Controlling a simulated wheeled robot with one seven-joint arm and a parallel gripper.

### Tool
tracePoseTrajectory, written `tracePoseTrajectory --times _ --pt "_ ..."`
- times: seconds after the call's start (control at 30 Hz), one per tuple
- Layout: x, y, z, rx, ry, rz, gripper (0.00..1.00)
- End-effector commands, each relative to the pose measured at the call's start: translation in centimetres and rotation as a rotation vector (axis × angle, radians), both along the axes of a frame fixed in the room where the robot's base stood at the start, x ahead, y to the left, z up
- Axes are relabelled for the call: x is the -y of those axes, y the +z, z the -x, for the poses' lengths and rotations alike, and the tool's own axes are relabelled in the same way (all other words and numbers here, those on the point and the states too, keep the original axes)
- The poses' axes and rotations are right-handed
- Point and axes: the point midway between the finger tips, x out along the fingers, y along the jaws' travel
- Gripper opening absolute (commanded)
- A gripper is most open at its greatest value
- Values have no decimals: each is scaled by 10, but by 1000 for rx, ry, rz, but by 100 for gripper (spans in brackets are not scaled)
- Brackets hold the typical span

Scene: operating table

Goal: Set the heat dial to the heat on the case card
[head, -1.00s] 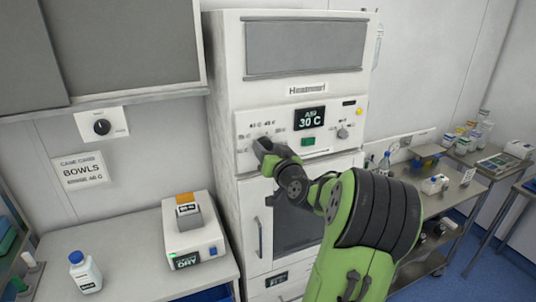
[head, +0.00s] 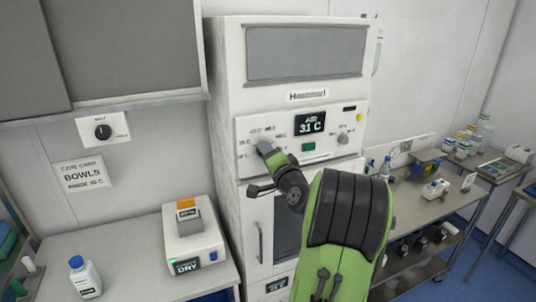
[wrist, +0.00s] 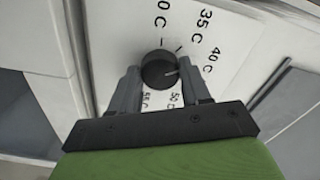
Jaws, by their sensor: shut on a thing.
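The heat dial (wrist: 160,70) is a round black knob on the cabinet's white front panel. Its light pointer line points right in the wrist view, toward the side of the right finger, a little below the 40 C mark. Printed marks run around it; 30 C, 35 C and 40 C are clear, and the right finger hides part of the scale. My gripper (wrist: 160,82) is shut on the dial, one finger on each side. In the head view my gripper (head: 264,148) covers the dial. The case card (head: 82,175) on the left wall reads BOWLS; its temperature is too blurred to read surely.
The cabinet's display (head: 310,122) reads AIR 31 C. A green button (head: 308,147) and a small knob (head: 343,139) sit right of my gripper. A white device (head: 193,240) and a bottle (head: 84,277) stand on the left counter. A cart (head: 430,205) stands at right.

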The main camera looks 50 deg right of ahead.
Motion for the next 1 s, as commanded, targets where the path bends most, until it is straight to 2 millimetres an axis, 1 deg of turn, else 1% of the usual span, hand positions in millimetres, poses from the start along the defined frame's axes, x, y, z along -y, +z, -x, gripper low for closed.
tracePoseTrajectory --times 0.2,0.4,0.97,1.0 --pt "0 0 0 63 1 -111 16" --pt "0 0 0 96 1 -169 16" --pt "0 0 0 112 0 -193 16" --pt "0 0 0 112 0 -193 50"
